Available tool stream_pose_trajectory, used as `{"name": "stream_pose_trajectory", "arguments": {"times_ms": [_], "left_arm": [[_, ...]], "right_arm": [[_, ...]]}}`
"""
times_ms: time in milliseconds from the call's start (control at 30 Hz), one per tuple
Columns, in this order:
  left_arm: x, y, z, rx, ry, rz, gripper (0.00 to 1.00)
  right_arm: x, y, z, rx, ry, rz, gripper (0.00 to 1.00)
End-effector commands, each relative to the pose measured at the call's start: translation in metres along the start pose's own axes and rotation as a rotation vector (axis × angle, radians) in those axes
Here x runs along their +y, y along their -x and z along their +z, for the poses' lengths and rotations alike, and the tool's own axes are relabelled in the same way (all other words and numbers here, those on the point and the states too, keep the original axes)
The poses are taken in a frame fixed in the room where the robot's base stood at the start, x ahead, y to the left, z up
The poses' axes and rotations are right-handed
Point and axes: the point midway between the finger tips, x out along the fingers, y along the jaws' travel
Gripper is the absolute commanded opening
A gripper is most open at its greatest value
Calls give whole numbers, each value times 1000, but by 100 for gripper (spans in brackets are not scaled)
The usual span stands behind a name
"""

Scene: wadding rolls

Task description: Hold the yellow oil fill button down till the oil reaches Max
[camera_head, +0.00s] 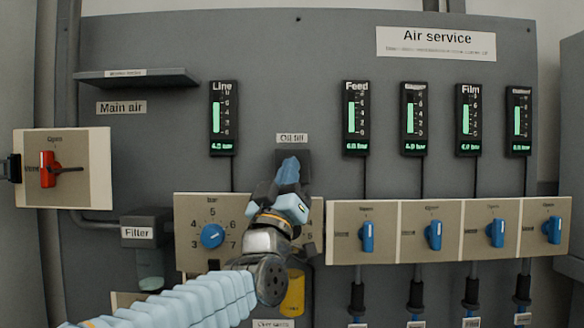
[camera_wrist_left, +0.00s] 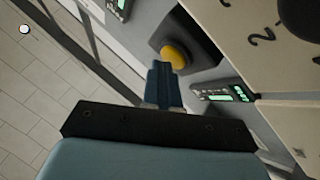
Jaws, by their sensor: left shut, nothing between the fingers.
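The "Oil fill" label (camera_head: 292,138) is on the grey panel, above a dark housing (camera_head: 293,156). The yellow button (camera_wrist_left: 174,55) shows in the left wrist view, round and set in a dark surround; in the head view my gripper hides it. My left gripper (camera_head: 288,170) is shut and empty, its tips in front of the housing. In the wrist view its fingertips (camera_wrist_left: 164,70) overlap the button's lower edge; I cannot tell whether they touch or press it. A yellow vessel (camera_head: 293,294) sits lower, partly behind my arm; its oil level and Max mark are not readable.
A regulator plate with a blue knob (camera_head: 212,236) is left of my gripper. A filter (camera_head: 147,230) and a red main air handle (camera_head: 48,169) are further left. To the right are blue valve knobs (camera_head: 367,236) and green gauges (camera_head: 355,118). A small shelf (camera_head: 137,77) juts out upper left.

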Motion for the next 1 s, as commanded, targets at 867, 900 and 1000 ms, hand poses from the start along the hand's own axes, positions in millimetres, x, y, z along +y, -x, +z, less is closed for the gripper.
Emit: {"name": "stream_pose_trajectory", "arguments": {"times_ms": [867,900,1000], "left_arm": [[8,12,-8,0,0,0,0],[9,13,-8,0,0,0,0],[11,18,-10,2,1,1,0]], "right_arm": [[5,-14,0,0,0,0,43],[5,-14,0,0,0,0,43],[8,-20,0,0,0,0,43]]}}
